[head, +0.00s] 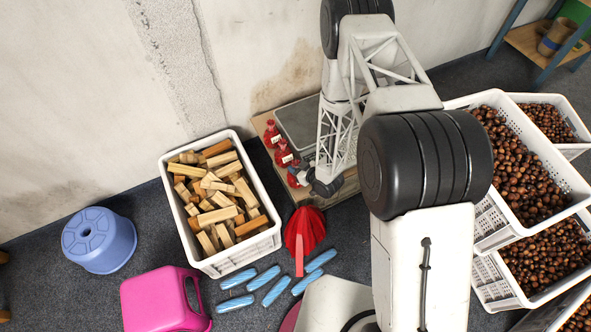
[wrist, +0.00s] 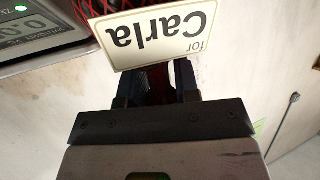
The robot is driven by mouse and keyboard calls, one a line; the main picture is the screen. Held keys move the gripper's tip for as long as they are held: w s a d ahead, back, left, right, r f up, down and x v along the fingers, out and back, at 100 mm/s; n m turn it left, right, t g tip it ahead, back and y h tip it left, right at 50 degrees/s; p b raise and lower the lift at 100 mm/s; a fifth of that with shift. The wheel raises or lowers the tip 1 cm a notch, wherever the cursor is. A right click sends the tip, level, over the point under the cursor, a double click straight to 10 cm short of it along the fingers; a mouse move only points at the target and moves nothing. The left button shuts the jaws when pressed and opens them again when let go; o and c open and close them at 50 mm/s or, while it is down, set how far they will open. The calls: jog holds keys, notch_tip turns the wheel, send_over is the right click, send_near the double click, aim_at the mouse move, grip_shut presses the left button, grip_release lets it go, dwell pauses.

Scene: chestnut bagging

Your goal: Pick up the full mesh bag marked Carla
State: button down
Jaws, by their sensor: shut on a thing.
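In the wrist view, a cream tag (wrist: 160,35) reading "for Carla" appears upside down in front of my gripper (wrist: 158,88). Red mesh of the bag (wrist: 98,7) shows behind the tag, and dark red shows between the fingers. My gripper is shut on the Carla bag; the tag hides part of the grip. In the head view, my gripper (head: 318,187) is low beside a row of red mesh bags with pale tags. Two of them (head: 271,133) (head: 284,153) stand clear of it; the bag nearest the gripper is partly hidden.
A scale with a grey plate (head: 302,124) stands behind the bags; its display (wrist: 40,32) is at upper left in the wrist view. A crate of wood blocks (head: 262,243) is left, chestnut crates (head: 497,238) right. A red cone-shaped thing (head: 303,232) and light blue rolls (head: 238,279) lie in front.

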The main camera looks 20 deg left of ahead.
aim_at(297, 167)
jog(key=shift+s+d+f, duration=0.2)
jog(key=shift+s, duration=0.15)
jog(key=shift+w+a+r, duration=0.1)
jog(key=shift+r, duration=0.5)
jog(key=shift+w+a+r, duration=0.1)
jog(key=shift+r, duration=0.5)
jog(key=shift+s+d+r, duration=0.4)
jog(key=shift+s+r, duration=0.1)
jog(key=shift+r, duration=0.1)
jog(key=s+d+r, duration=0.1)
jog(key=s+d, duration=0.7)
jog(key=s, duration=0.4)
jog(key=shift+s+r, duration=0.2)
jog(key=shift+r, duration=0.05)
